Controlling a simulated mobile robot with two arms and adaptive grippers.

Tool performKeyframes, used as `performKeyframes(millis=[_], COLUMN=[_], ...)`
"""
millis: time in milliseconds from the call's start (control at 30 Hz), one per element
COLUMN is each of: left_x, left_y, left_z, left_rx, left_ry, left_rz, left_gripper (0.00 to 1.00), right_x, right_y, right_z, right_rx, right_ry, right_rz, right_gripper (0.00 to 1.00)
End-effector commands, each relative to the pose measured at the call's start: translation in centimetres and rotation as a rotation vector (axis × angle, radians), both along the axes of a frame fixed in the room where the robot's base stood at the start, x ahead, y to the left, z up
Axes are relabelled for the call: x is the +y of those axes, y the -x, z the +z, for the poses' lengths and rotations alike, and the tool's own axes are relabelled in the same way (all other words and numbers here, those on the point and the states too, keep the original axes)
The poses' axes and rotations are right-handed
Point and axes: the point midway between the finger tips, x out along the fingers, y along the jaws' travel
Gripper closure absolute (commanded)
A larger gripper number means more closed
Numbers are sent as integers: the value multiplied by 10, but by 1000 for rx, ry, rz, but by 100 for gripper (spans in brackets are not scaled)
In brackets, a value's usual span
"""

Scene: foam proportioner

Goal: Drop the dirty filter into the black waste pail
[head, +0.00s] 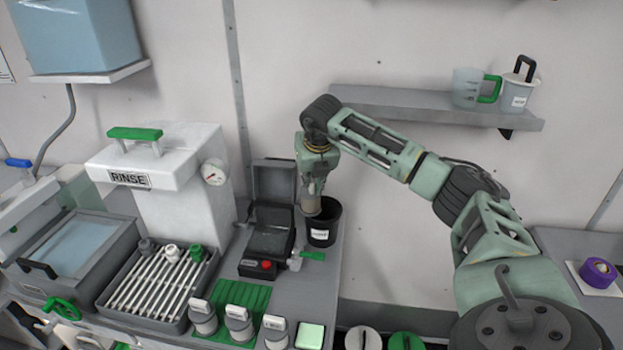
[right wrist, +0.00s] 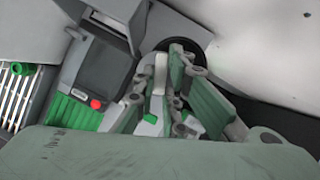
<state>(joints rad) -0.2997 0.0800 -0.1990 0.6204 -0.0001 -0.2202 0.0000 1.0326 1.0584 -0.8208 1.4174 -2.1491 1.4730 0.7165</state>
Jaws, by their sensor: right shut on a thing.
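The black waste pail (head: 331,228) with a white label stands on the bench near its right edge, by the wall. My right gripper (head: 312,207) points down over the pail's mouth, its tips at about rim height. In the right wrist view, its fingers (right wrist: 172,88) are shut on a small pale grey piece (right wrist: 160,74), which I take to be the dirty filter; the fingers hide most of it. The pail's dark rim (right wrist: 204,46) shows behind the fingers. I cannot tell how deep the piece sits in the pail. My left gripper is not in view.
A dark open-lidded box (head: 270,240) with a red button stands just left of the pail. Further left are a slatted tray (head: 155,290) and the white RINSE unit (head: 170,190). Several labelled canisters line the bench front. A wall shelf (head: 420,105) holds two jugs.

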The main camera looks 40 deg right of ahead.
Motion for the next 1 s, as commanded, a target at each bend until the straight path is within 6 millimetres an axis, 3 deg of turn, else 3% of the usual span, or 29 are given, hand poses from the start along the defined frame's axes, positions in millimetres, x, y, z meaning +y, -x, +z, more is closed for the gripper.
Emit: performKeyframes(millis=[333,367,567,867,1000], left_x=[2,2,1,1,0], left_y=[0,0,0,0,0], left_z=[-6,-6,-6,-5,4], left_rx=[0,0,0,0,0], left_ry=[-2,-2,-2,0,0], left_rz=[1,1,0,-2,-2], left_gripper=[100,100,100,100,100], right_x=[0,0,0,0,0], right_y=[0,0,0,0,0], right_z=[-8,-8,-8,-7,5], right_rx=[0,0,0,0,-1], right_ry=[0,0,0,0,0], right_rz=[0,0,0,0,0], right_gripper=[100,88,71,71,71])
